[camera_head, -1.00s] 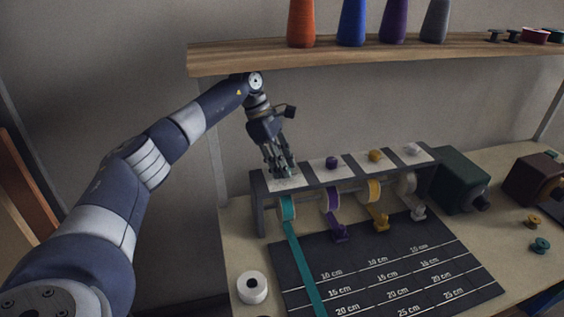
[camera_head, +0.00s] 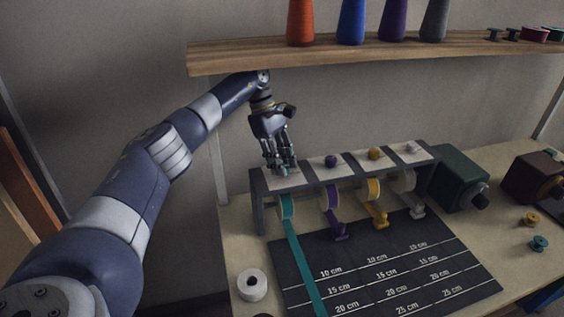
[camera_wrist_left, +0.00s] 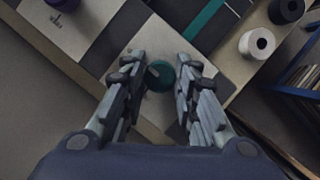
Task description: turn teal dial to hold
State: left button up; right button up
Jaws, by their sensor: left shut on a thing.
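The teal dial (camera_wrist_left: 160,76) sits on the leftmost white plate of the dispenser rack (camera_head: 259,212). In the left wrist view it lies between the two fingers, with a small pale mark on its edge. My left gripper (camera_head: 280,168) comes down from above and is shut on the dial; its fingers mostly hide the dial in the head view. A teal ribbon (camera_head: 298,247) runs from the spool below this dial down over the dark measuring mat. The plate's lettering is hidden, so I cannot read the dial's setting. My right gripper is not in view.
Purple (camera_head: 331,161), yellow (camera_head: 375,153) and white (camera_head: 411,147) dials stand to the right on the same rack. A wooden shelf (camera_head: 220,60) with thread cones hangs above my left arm. A white roll (camera_head: 252,285) stands at the front left.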

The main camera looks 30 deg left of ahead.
pick_arm(q)
jog(key=o, duration=1.1)
jog(key=shift+c, duration=0.2)
